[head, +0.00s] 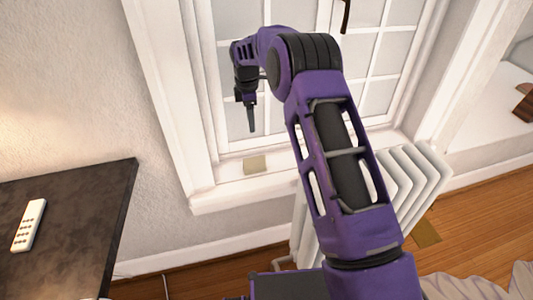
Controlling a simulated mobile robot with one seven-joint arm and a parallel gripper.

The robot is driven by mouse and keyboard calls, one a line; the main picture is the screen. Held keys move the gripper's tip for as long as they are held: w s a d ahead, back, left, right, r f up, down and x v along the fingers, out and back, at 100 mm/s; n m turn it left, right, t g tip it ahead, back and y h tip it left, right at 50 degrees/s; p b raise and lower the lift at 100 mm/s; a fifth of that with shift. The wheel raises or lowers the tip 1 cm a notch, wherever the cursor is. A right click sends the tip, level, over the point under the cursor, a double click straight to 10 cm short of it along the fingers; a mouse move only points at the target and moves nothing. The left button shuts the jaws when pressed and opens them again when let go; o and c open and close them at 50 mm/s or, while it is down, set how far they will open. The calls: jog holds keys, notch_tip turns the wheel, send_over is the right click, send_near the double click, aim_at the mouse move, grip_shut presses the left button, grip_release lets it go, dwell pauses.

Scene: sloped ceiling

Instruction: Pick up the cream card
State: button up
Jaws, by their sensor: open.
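The cream card (254,164) is a small, pale, squarish piece on the white window sill (280,184), close to the window frame. My gripper (251,128) points downward in front of the window, above the card and slightly to its left in the picture. It appears apart from the card, with a visible gap between the fingertips and the card. The gripper is open and empty. The fingers are seen nearly edge-on, so the space between them is hidden.
A dark table (75,225) with a white remote (29,225) stands at the left. A white radiator (410,185) stands below the sill at the right, partly behind my arm. Window panes and frame (205,90) rise close behind the gripper. The sill left of the card is clear.

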jog(key=n+b, duration=0.1)
send_over(254, 158)
jog(key=shift+g, duration=0.3)
notch_tip(254, 158, down, 13)
jog(key=shift+f, duration=0.15)
jog(key=shift+w+f+b, duration=0.2)
jog(key=shift+f+b, duration=0.35)
jog(key=shift+f, duration=2.45)
jog(key=shift+c, duration=0.2)
grip_shut()
